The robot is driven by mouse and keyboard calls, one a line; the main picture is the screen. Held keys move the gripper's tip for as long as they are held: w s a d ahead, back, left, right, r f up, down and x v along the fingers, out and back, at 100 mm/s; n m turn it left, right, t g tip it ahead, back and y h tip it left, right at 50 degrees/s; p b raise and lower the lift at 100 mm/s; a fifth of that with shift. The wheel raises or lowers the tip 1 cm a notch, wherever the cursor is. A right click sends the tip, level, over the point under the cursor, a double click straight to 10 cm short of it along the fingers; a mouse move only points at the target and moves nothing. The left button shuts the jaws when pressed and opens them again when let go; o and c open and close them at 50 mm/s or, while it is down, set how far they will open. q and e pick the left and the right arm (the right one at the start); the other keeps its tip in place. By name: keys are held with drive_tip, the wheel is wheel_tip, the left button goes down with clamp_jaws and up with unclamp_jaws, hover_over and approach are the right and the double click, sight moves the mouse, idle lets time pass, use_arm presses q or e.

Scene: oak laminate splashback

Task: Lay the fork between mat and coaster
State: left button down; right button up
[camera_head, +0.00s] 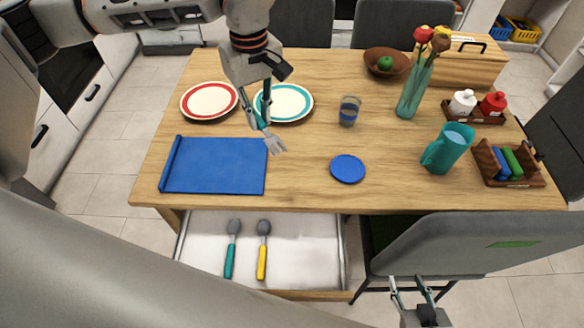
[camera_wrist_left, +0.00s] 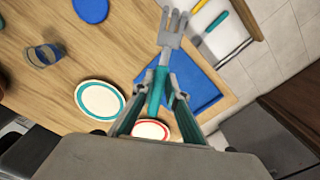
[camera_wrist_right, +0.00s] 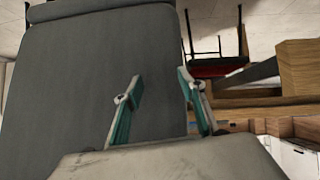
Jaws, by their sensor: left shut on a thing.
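The fork (camera_head: 272,141) has a grey head and a teal handle. My left gripper (camera_head: 262,112) is shut on its handle and holds it above the table, tines toward the front, near the mat's right edge. In the left wrist view the fork (camera_wrist_left: 168,45) points away from the fingers (camera_wrist_left: 155,100). The blue mat (camera_head: 215,165) lies at the table's front left, its left edge rolled. The round blue coaster (camera_head: 347,168) lies to its right, with bare wood between. My right gripper (camera_head: 418,292) is open and empty, low by the grey chair.
A teal-rimmed plate (camera_head: 296,103) and a red-rimmed plate (camera_head: 209,101) lie behind the mat. A glass (camera_head: 349,111) stands behind the coaster, a teal pitcher (camera_head: 447,148) to its right. An open drawer (camera_head: 305,245) in front holds two spoons. A grey chair (camera_head: 450,245) stands front right.

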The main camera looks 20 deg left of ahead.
use_arm(q)
drive_tip(key=w+d+f+n+b, duration=0.1)
drive_tip(key=w+d+n+b, duration=0.25)
drive_tip(key=n, duration=1.05)
drive_tip(key=n+b, duration=0.1)
drive_tip(key=n, duration=0.6)
hover_over(291, 168)
wheel_tip(291, 168, down, 16)
drive_tip(key=shift+f, duration=2.45)
use_arm(e)
drive_tip(key=shift+w+a+f+y, duration=0.1)
drive_tip(key=shift+a+f, duration=0.15)
drive_tip(key=shift+f, duration=0.3)
drive_tip(key=shift+w+a+f+y, duration=0.1)
drive_tip(key=shift+a+f, duration=0.2)
drive_tip(key=shift+f, duration=0.25)
drive_tip(key=shift+w+a+f+y, duration=0.1)
drive_tip(key=shift+a+f, duration=0.15)
drive_tip(key=shift+f, duration=0.3)
use_arm(q)
drive_tip(key=shift+f, duration=0.2)
drive_tip(key=c, duration=2)
unclamp_jaws()
use_arm(e)
drive_tip(key=shift+s+f, duration=0.1)
use_arm(q)
drive_tip(key=shift+r, duration=0.1)
